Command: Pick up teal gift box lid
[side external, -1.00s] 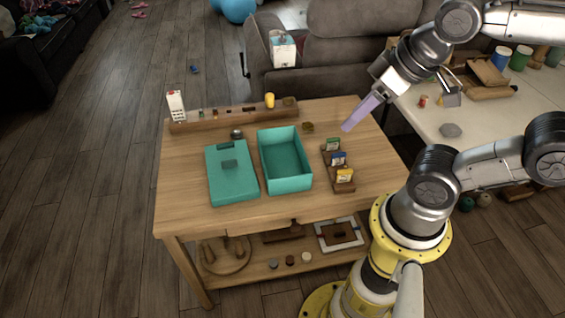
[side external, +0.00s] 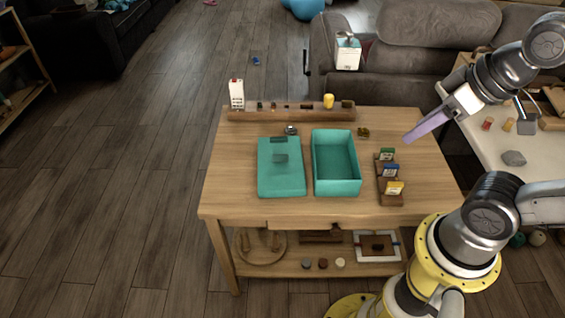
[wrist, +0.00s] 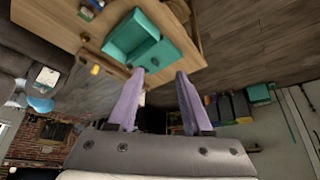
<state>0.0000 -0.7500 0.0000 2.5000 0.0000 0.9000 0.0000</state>
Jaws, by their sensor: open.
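The teal gift box lid (side external: 281,179) lies flat on the left part of the wooden table, with a darker teal handle-like piece on top. The open teal box (side external: 336,168) stands just to its right. In the wrist view the lid (wrist: 160,56) and the box (wrist: 128,36) show beyond the fingertips. My gripper (side external: 407,139) is raised above the table's right side, to the right of the box and well apart from the lid. In the wrist view its two lilac fingers (wrist: 160,73) are spread with nothing between them.
A wooden holder (side external: 390,190) with small coloured boxes stands right of the teal box. A wooden rail (side external: 290,113) with small items and a white carton (side external: 237,94) run along the back edge. A small dark metal object (side external: 291,130) sits behind the lid.

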